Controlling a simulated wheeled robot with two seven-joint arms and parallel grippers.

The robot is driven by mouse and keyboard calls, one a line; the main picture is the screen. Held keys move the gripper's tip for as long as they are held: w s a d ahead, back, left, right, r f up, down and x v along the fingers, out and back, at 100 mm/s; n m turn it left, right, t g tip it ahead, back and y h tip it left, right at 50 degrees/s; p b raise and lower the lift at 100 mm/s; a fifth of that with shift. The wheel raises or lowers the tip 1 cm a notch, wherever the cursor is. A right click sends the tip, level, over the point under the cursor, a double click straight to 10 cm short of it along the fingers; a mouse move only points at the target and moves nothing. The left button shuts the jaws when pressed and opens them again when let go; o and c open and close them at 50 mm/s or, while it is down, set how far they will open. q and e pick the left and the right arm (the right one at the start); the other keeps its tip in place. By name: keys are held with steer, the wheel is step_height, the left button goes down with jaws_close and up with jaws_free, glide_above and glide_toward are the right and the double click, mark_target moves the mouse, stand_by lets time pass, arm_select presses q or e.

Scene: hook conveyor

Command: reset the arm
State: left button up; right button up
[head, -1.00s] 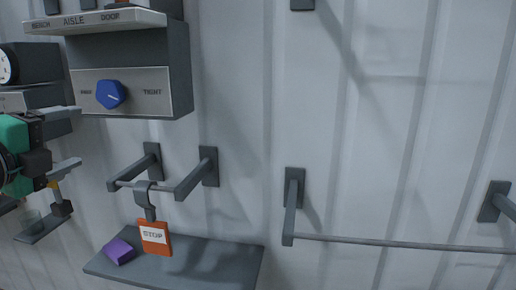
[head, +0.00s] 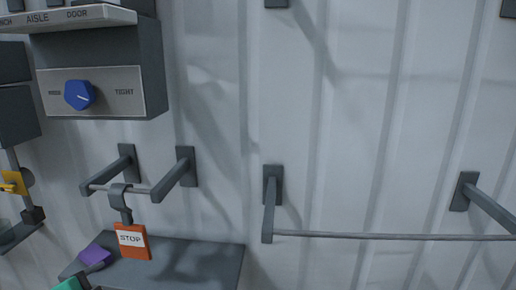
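Only a small green and dark part of my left arm shows at the bottom left edge of the head view, in front of the shelf. Its gripper fingers are out of sight, so I cannot see whether they hold anything. My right arm and gripper are not in view. The orange STOP tag (head: 132,241) hangs by a grey hook (head: 121,203) from the short rail (head: 140,189) between two wall brackets.
A purple block (head: 96,256) lies on the grey shelf (head: 205,262) below the tag. A box with a blue knob (head: 79,95) is above. A yellow part (head: 13,182) is at the left edge. A long rail (head: 380,236) runs along the right wall.

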arm_select(q)
steer(key=s+d+f+n+g, duration=0.5)
steer(key=s+f, duration=0.6)
steer(key=f, duration=0.1)
steer(key=s+d+f+n+g, duration=0.4)
steer(key=s+d+f+n, duration=0.15)
steer(key=s+f, duration=0.6)
step_height(320, 180, down, 30)
steer(key=f+m+g, duration=0.1)
steer(key=g, duration=0.1)
steer(key=s+a+f, duration=0.2)
steer(key=s+f, duration=1.7)
steer(key=shift+s+a+f+g+p, duration=0.2)
steer(key=shift+s+a+g+p, duration=0.1)
steer(key=shift+a+g, duration=0.1)
